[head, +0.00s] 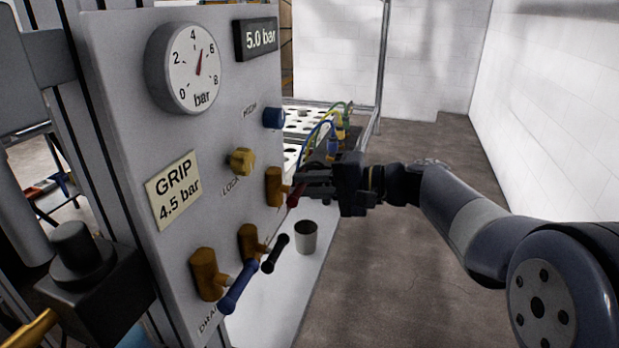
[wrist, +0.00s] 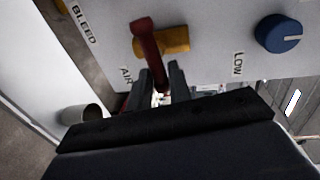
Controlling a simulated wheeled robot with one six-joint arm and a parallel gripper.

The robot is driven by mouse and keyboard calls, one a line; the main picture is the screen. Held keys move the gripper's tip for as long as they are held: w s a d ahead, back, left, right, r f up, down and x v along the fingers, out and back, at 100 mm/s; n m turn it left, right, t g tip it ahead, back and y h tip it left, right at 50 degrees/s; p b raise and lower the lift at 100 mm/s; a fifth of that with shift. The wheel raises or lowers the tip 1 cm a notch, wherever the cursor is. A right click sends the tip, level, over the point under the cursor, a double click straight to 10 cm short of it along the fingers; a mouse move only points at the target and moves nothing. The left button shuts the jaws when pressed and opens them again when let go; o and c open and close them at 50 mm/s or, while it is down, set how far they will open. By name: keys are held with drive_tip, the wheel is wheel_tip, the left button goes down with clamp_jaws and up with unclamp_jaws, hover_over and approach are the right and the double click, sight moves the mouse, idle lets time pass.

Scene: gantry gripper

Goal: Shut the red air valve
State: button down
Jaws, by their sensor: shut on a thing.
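The red air valve's brass body (head: 274,187) sits on the right part of the grey panel. Its red handle (head: 296,195) sticks out from the body toward my gripper (head: 308,184). In the wrist view the red handle (wrist: 147,45) runs from the brass body (wrist: 176,40) down between my two fingers (wrist: 160,84), next to the AIR label. My gripper is shut on the red handle. The handle's far end is hidden behind the gripper in the head view.
Below the red valve are valves with a black handle (head: 275,253) and a blue handle (head: 239,287). A grey cup (head: 306,237) stands below. The gauge (head: 186,67) reads about 5 bar. Floor at right is clear.

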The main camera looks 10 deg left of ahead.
drive_tip(key=shift+f, duration=0.1)
idle(0.6)
drive_tip(key=c, duration=1.4)
unclamp_jaws()
drive_tip(key=shift+c, duration=0.2)
drive_tip(key=w+v, duration=0.1)
drive_tip(key=v, duration=0.9)
drive_tip(key=shift+s+d, duration=0.4)
drive_tip(key=s+x, duration=0.1)
drive_tip(key=x, duration=0.9)
drive_tip(key=shift+w+a, duration=0.4)
